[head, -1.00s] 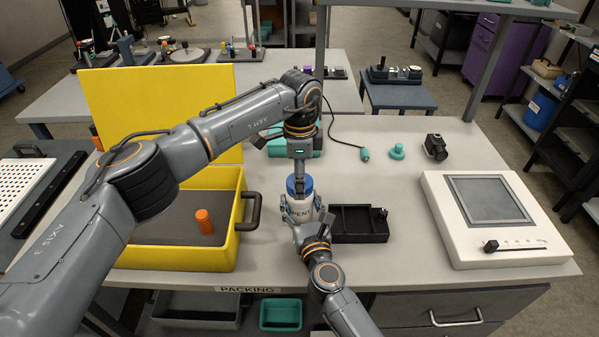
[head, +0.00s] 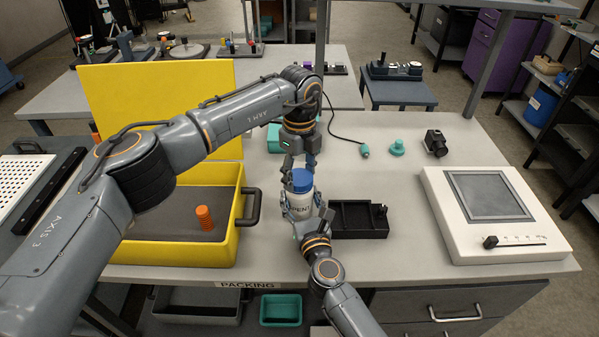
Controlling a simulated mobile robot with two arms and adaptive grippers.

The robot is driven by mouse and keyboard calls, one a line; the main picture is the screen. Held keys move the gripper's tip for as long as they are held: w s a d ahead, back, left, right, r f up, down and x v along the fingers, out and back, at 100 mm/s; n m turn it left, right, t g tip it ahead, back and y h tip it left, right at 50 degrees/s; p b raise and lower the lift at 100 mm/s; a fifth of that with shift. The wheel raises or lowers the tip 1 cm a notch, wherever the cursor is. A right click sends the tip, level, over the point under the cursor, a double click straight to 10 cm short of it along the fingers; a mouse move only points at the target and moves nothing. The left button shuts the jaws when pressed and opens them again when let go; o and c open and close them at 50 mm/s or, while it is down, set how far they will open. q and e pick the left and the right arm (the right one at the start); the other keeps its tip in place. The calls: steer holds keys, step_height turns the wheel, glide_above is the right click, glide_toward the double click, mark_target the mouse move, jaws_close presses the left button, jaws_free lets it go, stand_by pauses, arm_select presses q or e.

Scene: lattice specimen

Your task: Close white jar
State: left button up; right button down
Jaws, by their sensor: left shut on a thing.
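The white jar (head: 299,200) stands upright near the middle of the front bench, with printed lettering partly visible on its side. Its blue lid (head: 301,183) sits on top of the jar's mouth; whether it is fully threaded cannot be told. My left gripper (head: 300,171) points down from above, its fingers shut on either side of the blue lid. My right gripper (head: 300,211) comes from the front and is closed around the jar's body. It hides the lower part of the jar.
A yellow case (head: 240,215) with an orange ribbed part (head: 204,217) stands open at left. A black tray (head: 360,231) lies just right of the jar. A white screen device (head: 450,215) is at right. Teal items and a black block (head: 435,143) are behind.

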arm_select(q)
steer(key=m, duration=0.5)
steer(key=shift+m, duration=0.4)
steer(key=m, duration=0.5)
steer(key=shift+m, duration=0.3)
steer(key=m, duration=1.2)
steer(key=shift+f+m, duration=0.1)
steer(key=shift+m, duration=0.3)
steer(key=m, duration=1.6)
steer(key=shift+m, duration=0.3)
steer(key=m, duration=0.4)
steer(key=o, duration=1.3)
